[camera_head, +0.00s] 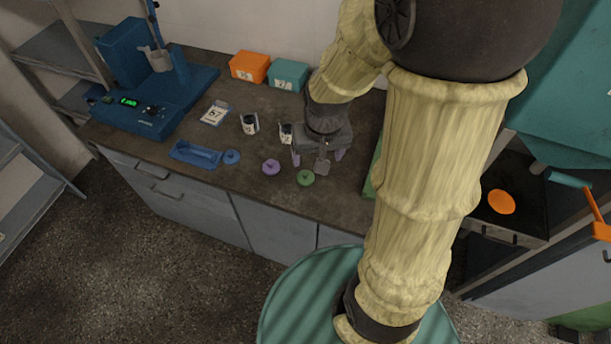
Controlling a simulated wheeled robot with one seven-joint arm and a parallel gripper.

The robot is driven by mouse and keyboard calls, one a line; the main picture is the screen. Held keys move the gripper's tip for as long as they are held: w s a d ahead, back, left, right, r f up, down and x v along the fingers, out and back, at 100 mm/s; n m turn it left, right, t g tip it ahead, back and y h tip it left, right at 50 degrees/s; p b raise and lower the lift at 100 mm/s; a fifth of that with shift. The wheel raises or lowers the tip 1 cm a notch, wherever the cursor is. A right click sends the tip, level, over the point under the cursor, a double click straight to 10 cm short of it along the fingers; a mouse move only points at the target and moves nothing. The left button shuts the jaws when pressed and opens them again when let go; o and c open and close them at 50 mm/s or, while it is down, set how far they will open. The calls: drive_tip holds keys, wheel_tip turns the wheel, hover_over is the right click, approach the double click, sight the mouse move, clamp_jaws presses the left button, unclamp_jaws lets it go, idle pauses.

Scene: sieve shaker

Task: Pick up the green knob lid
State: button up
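The green knob lid (305,178) is a small round disc with a raised knob. It lies on the dark counter (230,177) near its front edge, right of a purple knob lid (271,167). My gripper (318,160) is above the counter, just behind and slightly above the green lid in the picture. Two purplish finger parts show apart at its left and right sides, with nothing visible between them but a grey piece of the hand. The gripper appears apart from the lid. My arm hides the counter to the right.
A blue knob lid (232,157) and a blue tray (195,154) lie to the left. Two labelled cups (249,124) stand behind. An orange box (249,66) and a teal box (288,75) are at the wall. A blue machine (150,112) fills the left end.

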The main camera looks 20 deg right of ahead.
drive_tip(key=w+f+m+g+p, duration=0.2)
drive_tip(key=w+f, duration=0.3)
drive_tip(key=w, duration=0.6)
drive_tip(key=shift+w+m, duration=0.15)
drive_tip(key=shift+m, duration=0.45)
drive_tip(key=shift+a, duration=0.1)
drive_tip(key=p, duration=0.3)
approach(306, 176)
drive_tip(key=f, duration=0.1)
drive_tip(key=w+f, duration=0.1)
drive_tip(key=f, duration=0.1)
drive_tip(key=w+f, duration=0.1)
drive_tip(key=f, duration=0.1)
drive_tip(key=shift+f, duration=0.25)
